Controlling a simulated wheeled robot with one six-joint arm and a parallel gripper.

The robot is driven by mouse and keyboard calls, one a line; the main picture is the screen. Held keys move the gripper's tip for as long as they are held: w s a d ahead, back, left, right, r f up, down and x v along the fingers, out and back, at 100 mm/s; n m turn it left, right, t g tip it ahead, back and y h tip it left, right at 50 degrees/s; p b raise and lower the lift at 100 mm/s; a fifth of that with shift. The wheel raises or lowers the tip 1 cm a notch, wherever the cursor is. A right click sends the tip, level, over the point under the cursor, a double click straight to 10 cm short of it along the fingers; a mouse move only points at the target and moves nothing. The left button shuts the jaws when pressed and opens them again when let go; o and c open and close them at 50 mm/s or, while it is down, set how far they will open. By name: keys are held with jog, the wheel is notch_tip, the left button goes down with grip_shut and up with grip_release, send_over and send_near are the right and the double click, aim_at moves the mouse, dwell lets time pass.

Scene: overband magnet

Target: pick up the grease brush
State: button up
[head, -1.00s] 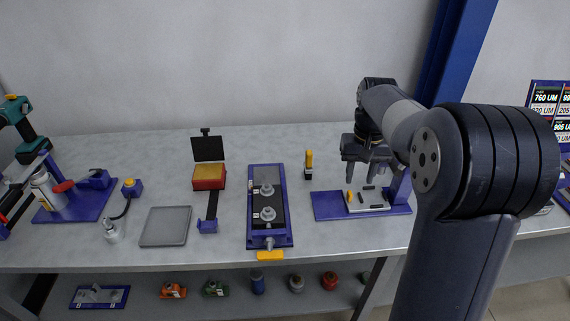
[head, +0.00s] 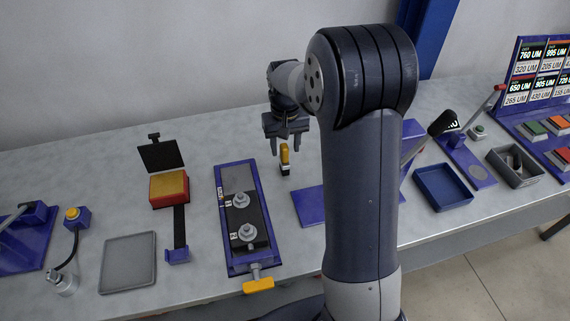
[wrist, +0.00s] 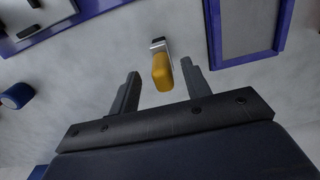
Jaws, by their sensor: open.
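The grease brush, with a yellow handle (head: 284,153) and a dark and pale lower end, stands on the grey bench right of the blue tray with two round knobs. My gripper (head: 286,147) is open and empty, its fingers pointing down at the brush. In the wrist view the yellow handle (wrist: 163,72) shows between the two fingertips (wrist: 160,69), with a gap on each side. The handle seems to rise toward the wrist camera. No finger clearly touches it, and I cannot tell the exact height between them.
The blue tray with two knobs (head: 225,190) stands close left of the brush. A blue base plate (head: 308,206) lies to the right, partly hidden by my arm. A red and yellow box (head: 169,188) is further left. The bench behind the brush is clear.

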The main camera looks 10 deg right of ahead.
jog(key=shift+w+a+f, duration=0.1)
jog(key=shift+w+f, duration=0.1)
jog(key=shift+f, duration=0.35)
jog(key=shift+w+f, duration=0.15)
jog(key=shift+f, duration=0.35)
grip_shut()
